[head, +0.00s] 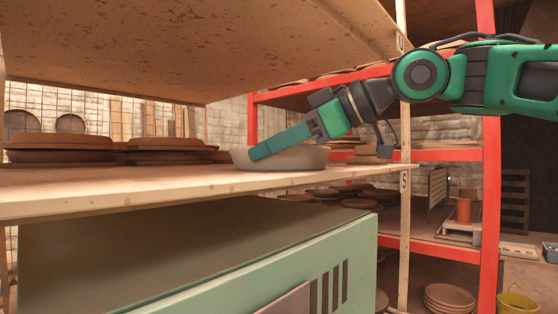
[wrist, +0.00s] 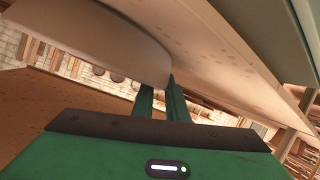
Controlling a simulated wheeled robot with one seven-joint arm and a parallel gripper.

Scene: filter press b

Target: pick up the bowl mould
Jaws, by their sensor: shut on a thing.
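The bowl mould (head: 300,159) is a pale grey-beige, round, shallow piece at the right end of the wooden shelf board in the head view. It looks upright, on or very close to the board. My gripper (head: 256,152) reaches in from the upper right, slanting down, and is shut on the bowl mould at its rim. The near finger hides part of the rim and inside. In the wrist view the bowl mould (wrist: 105,30) is a large pale curved form at the upper left, its edge by the tips of my green fingers (wrist: 165,84).
Brown round moulds (head: 60,148) sit on boards left of the bowl mould. An upper shelf board (head: 190,50) hangs close above. A wooden post (head: 405,215) and red rack (head: 490,190) stand at right. A green cabinet (head: 230,260) is below.

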